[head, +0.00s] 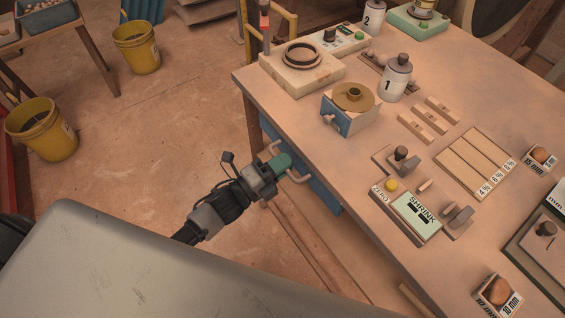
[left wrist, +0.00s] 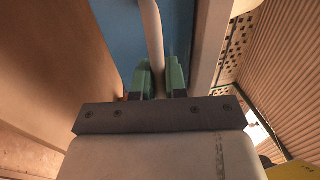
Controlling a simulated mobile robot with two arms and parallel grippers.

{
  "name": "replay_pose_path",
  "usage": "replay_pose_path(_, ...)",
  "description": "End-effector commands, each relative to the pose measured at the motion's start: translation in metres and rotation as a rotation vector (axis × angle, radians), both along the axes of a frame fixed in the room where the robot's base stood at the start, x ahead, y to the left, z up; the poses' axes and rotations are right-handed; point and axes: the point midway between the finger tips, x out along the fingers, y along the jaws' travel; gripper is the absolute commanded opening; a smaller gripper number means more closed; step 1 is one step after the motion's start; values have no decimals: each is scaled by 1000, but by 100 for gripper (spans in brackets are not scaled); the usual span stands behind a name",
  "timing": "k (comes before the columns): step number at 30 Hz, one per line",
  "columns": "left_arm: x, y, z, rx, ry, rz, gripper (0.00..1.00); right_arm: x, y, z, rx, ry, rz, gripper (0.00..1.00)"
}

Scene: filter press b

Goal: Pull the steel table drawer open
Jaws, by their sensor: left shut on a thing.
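The steel table drawer (head: 322,193) has a blue front just below the table's left edge. Its pale bar handle (head: 298,178) stands out from the front, with an end showing on either side of my gripper. My left gripper (head: 284,165), with green fingers, is shut on the middle of this handle. In the left wrist view, the handle (left wrist: 150,35) runs down between the fingers (left wrist: 159,82), with the blue drawer front (left wrist: 120,40) behind it. The drawer's inside is hidden. My right gripper is not in view.
The table top (head: 310,130) above carries a small blue-fronted box (head: 338,122), a green-screened scale (head: 415,214), white jars (head: 395,80) and wooden strips (head: 470,160). Yellow buckets (head: 42,130) stand on the floor at left. Floor between them and the table is clear.

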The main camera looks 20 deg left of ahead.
Motion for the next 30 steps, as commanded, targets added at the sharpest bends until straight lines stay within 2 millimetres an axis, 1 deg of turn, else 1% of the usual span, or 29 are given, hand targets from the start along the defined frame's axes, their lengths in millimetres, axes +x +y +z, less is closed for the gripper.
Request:
replay_pose_path(8, -2, 2, -1, 1, 2, 1, 0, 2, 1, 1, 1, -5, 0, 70)
replay_pose_path(12, -11, 9, 0, 2, 2, 1, 0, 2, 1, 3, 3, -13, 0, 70)
replay_pose_path(14, -18, 14, 0, 3, 4, 1, 0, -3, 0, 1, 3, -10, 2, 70)
replay_pose_path(16, -28, 22, 0, 4, 5, 1, 0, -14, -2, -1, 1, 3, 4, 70)
replay_pose_path(20, -52, 40, 0, 4, 7, 1, 0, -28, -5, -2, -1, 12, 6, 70)
replay_pose_path(24, -80, 61, 0, 3, 8, 1, 0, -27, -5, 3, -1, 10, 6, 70)
replay_pose_path(30, -115, 89, 0, 3, 5, 1, 0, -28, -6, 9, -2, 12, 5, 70)
